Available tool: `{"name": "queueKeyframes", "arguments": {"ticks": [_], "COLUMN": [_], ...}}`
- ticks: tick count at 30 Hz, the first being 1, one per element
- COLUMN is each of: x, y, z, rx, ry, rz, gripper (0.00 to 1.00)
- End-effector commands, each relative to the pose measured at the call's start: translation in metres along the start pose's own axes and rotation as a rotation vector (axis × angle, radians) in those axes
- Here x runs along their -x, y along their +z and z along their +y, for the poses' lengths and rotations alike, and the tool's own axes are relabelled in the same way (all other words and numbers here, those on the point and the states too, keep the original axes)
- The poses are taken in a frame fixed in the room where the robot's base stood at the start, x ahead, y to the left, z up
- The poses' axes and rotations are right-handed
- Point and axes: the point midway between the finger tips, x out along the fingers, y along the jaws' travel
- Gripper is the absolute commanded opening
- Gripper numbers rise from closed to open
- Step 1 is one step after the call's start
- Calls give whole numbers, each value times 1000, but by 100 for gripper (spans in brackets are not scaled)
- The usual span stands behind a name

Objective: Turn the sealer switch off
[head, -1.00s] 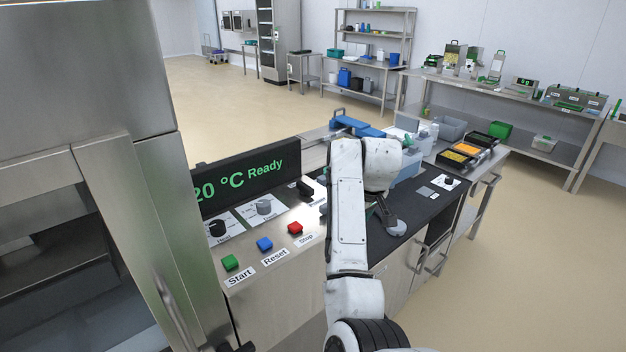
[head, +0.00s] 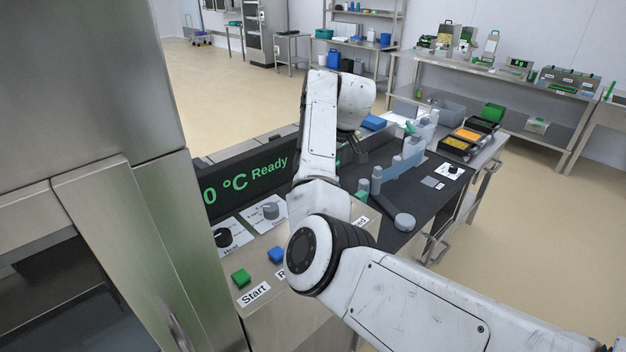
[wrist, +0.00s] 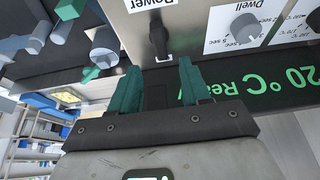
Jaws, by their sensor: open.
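The sealer switch is a black lever (wrist: 158,40) beside the "Power" label on the steel panel in the wrist view, which shows the panel upside down. My gripper (wrist: 157,75) is open and empty, its two teal fingers apart. The lever lies just beyond the fingertips, roughly in line with the gap between them. I cannot tell whether a finger touches it. The sealer's dark display (head: 245,178) shows green text with "Ready".
The Dwell knob (wrist: 246,27) is beside the switch. A Heat knob (head: 224,237), a green Start button (head: 241,277) and a blue button (head: 277,255) are on the panel. Grey and blue fixtures (head: 405,160) stand on the dark worktop. A steel cabinet fills the left side.

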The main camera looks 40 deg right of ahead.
Motion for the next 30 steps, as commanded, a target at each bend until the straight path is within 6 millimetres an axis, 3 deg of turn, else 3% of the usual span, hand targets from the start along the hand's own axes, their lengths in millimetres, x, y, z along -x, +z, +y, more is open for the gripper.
{"name": "queueKeyframes", "arguments": {"ticks": [6, 12, 18, 26, 30], "x": [-41, -69, -80, -81, -81], "y": [1, 1, 1, 0, 0], "z": [0, 0, 0, 0, 0], "rx": [-1, -1, -1, -1, -1], "ry": [-3, -1, -1, 0, 0], "rz": [-4, -2, 0, 0, 0], "gripper": [47, 47, 47, 47, 34]}}
